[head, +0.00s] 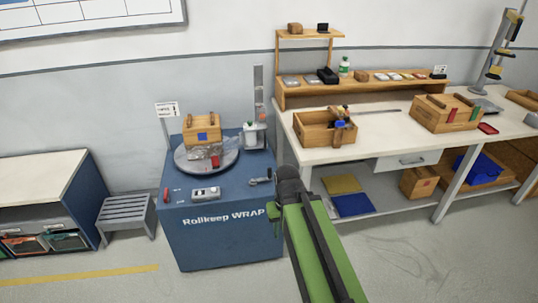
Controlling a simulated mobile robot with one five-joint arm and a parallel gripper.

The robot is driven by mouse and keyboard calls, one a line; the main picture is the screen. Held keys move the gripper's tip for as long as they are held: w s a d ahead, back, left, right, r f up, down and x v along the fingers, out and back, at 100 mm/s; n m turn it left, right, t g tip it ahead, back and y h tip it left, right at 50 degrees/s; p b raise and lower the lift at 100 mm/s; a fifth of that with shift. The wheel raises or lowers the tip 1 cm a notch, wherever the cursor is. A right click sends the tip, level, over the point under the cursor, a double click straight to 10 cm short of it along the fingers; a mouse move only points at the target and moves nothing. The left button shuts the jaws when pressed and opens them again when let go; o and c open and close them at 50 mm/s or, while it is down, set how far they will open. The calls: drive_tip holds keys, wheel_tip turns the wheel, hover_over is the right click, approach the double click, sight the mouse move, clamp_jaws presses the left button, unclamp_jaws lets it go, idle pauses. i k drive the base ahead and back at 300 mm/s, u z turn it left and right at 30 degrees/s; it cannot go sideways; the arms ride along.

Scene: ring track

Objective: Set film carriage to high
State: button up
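A blue wrapping machine (222,236) marked "Rollkeep WRAP" stands left of the workbench. A grey upright mast (258,85) rises at its back right corner. What looks like the film carriage, with a pale roll (250,136), sits low on the mast, near turntable height. A wooden box (202,128) with a blue square stands on the round grey turntable (186,163), with clear film bunched at its front. My green arm reaches up from the bottom, its dark end just right of the machine's front. My gripper's fingers cannot be made out, and I see nothing held.
A control box (205,194), a red knob (166,194) and a dark handle-like item (261,177) are on the machine's top. A sign (167,109) stands behind it. The workbench (380,140) with wooden crates is right, a grey step stool (126,212) left. The front floor is clear.

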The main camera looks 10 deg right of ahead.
sight(247, 137)
drive_tip(key=u, duration=0.75)
drive_tip(key=i, duration=2.2)
drive_tip(key=z, duration=0.65)
